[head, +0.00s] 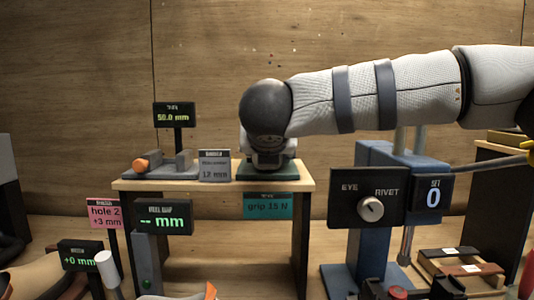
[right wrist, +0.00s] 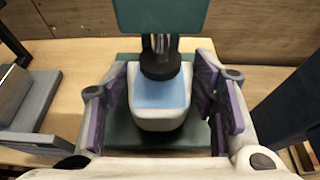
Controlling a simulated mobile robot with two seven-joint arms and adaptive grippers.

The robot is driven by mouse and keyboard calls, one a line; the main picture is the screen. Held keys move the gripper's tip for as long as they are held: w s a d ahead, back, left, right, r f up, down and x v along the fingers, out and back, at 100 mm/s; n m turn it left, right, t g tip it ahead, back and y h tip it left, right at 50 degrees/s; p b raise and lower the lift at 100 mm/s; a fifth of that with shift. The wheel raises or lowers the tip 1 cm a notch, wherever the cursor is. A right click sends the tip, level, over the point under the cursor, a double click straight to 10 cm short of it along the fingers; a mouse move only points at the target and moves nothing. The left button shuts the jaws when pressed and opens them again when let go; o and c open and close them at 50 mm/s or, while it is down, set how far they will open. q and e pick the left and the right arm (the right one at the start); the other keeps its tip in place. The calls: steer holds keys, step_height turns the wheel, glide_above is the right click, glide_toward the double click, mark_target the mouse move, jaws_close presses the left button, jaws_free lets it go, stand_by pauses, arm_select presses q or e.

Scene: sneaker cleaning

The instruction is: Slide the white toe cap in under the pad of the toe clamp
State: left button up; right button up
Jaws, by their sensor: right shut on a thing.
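The white toe cap (right wrist: 160,118), with a light blue patch on top, sits between the purple-padded fingers of my right gripper (right wrist: 163,100), which is shut on it. The toe clamp has a green upright (right wrist: 160,15), a dark round pad (right wrist: 160,68) and a green base plate (right wrist: 135,141). The pad overlaps the far end of the toe cap; whether it touches I cannot tell. In the head view my right gripper (head: 267,155) is over the clamp's base (head: 265,174), and my arm hides the clamp's upper part. My left gripper is not in view.
The clamp stands on a small wooden bench (head: 215,186). A grey fixture with an orange knob (head: 141,165) is left of it. A blue EYE/RIVET press (head: 368,205) stands to the right. A teal "grip 15 N" label (head: 268,206) hangs at the bench front.

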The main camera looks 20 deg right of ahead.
steer(key=shift+w+d, duration=0.15)
steer(key=shift+w, duration=0.3)
steer(key=o, duration=1.4)
steer(key=shift+c, duration=0.2)
